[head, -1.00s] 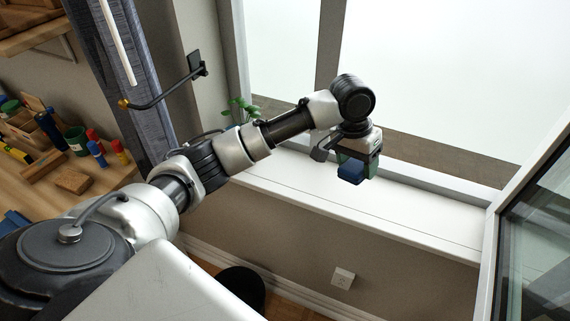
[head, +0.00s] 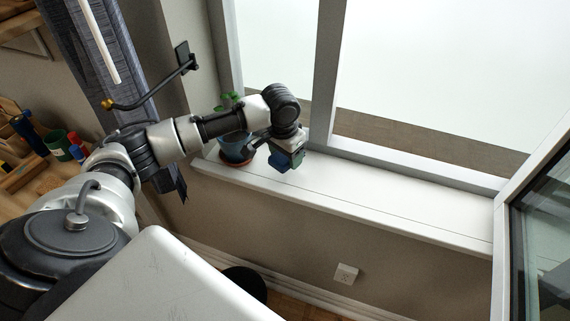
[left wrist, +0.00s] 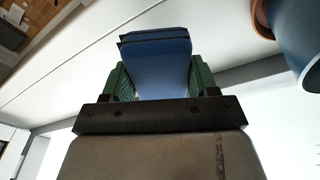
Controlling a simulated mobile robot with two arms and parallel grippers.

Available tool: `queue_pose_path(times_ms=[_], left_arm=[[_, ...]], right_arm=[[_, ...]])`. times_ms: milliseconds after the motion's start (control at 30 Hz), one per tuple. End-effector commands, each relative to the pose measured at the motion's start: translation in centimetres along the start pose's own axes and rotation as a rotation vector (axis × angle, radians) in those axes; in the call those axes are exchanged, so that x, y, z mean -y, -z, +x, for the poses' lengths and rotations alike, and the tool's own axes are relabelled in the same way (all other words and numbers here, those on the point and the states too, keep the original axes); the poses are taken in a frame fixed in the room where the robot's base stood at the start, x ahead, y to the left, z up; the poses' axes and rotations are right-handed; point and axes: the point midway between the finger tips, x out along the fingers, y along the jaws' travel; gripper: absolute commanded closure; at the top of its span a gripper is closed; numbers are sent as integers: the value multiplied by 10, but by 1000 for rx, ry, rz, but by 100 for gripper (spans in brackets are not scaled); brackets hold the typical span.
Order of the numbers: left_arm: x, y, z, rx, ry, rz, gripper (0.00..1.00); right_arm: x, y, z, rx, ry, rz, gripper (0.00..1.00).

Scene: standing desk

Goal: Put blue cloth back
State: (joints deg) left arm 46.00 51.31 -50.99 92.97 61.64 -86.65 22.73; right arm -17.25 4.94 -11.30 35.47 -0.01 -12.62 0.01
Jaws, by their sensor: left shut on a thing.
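The blue cloth (head: 280,160) is a small folded block held at the end of my left arm, above the white window sill. My left gripper (head: 289,163) is shut on it. In the left wrist view the blue cloth (left wrist: 157,62) sits between the green finger pads of my left gripper (left wrist: 158,82), with its free end sticking out past them. My right gripper is not in view.
A potted plant in a blue pot (head: 234,146) on a terracotta saucer stands on the sill (head: 390,205), just left of my gripper. The sill to the right is clear. An open window sash (head: 535,235) stands at right. A wooden desk (head: 25,205) with tools is at left.

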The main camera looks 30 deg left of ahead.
Motion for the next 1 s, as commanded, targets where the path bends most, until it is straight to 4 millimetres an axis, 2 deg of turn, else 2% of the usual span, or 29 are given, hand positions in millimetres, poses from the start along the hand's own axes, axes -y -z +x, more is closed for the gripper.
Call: queue_pose_path(times_ms=[167, 300, 400, 733, 767, 800, 900, 1000], left_arm=[[3, -3, 11, 1, -1, -1, 60], [3, -6, 32, 3, -1, -1, 60], [3, -7, 41, 0, -1, 0, 60], [2, -7, 44, -1, -1, 0, 60], [2, -6, 43, -1, 0, 0, 36], [3, -6, 43, -2, 0, 0, 30], [2, -6, 43, -1, 0, 0, 16], [2, -6, 43, -1, 0, 0, 16]], right_arm=[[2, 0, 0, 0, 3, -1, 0], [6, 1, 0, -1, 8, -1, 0], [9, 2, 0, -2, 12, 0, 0], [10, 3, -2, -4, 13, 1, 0], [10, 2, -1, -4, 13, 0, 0], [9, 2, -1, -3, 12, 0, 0], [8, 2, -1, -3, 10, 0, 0], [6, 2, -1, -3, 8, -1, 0]])
